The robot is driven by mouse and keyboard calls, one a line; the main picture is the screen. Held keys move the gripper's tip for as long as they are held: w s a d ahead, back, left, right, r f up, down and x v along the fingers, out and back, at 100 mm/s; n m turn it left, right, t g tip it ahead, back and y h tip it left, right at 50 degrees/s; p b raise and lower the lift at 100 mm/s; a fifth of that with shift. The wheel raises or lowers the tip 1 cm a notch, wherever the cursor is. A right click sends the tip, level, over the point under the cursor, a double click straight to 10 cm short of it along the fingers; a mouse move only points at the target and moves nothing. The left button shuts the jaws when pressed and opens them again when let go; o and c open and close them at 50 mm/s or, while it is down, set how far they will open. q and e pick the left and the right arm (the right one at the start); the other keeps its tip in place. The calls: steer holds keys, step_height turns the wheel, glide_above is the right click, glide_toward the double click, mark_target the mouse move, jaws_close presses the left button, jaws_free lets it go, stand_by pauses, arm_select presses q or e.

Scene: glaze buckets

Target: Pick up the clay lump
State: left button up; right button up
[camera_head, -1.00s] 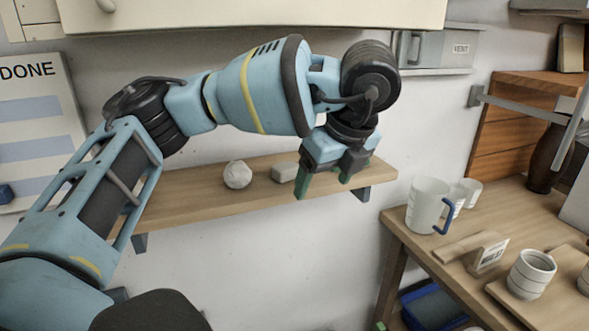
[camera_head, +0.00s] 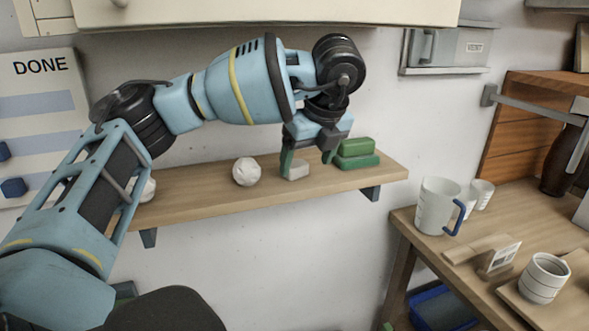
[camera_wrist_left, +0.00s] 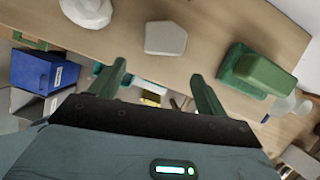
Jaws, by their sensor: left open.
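Two pale pieces sit on the wooden wall shelf (camera_head: 205,198): a round, crumpled white lump (camera_head: 246,171) and a smaller, flat-faced off-white lump (camera_head: 297,171) to its right. I cannot tell for certain which one is the clay lump. My left gripper (camera_head: 307,161) is open and empty, pointing down over the flat-faced lump, one finger partly covering it. In the left wrist view, that lump (camera_wrist_left: 165,38) lies beyond and between the open fingertips (camera_wrist_left: 158,73), apart from them. The round lump (camera_wrist_left: 87,10) is cut off at the top left there. My right gripper is out of view.
Stacked green blocks (camera_head: 356,154) stand close right of the gripper and also show in the left wrist view (camera_wrist_left: 256,72). Another white object (camera_head: 149,190) is partly behind my arm. A cabinet (camera_head: 265,12) hangs above. A mug (camera_head: 436,207) stands on the right-hand table.

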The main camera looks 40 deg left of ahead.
mark_target(295, 164)
arm_select(q)
steer(key=a, duration=0.2)
steer(key=w+a, duration=0.1)
steer(key=shift+a, duration=0.35)
steer(key=shift+x, duration=1.2)
steer(key=shift+d+f, duration=0.1)
steer(key=shift+f, duration=0.2)
steer(key=c, duration=1.1)
steer(key=shift+r, duration=0.1)
